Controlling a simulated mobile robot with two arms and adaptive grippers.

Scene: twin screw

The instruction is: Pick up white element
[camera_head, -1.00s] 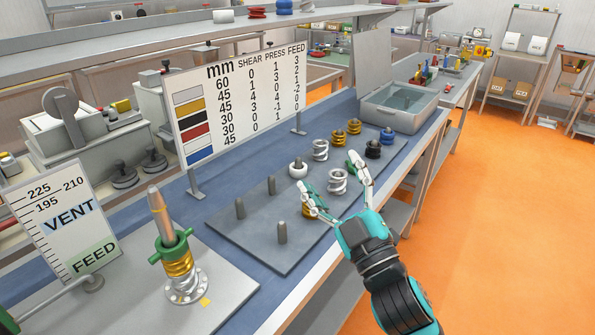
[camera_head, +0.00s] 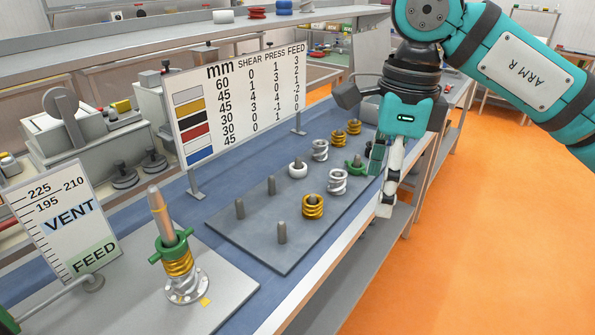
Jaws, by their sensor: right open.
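A white ring-shaped element (camera_head: 298,170) sits on a peg of the grey peg board (camera_head: 262,243), left of two silver spiral elements (camera_head: 338,183). My right gripper (camera_head: 381,183) is open and empty. It points down at the right edge of the board, to the right of the white element and apart from it. A green element (camera_head: 354,167) stands just left of its fingers. My left gripper is not in view.
Yellow elements (camera_head: 313,207) stand on the board among bare pegs (camera_head: 281,232). A shaft with green and yellow elements (camera_head: 178,262) stands at the front left. A sign with a number table (camera_head: 240,100) rises behind the board.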

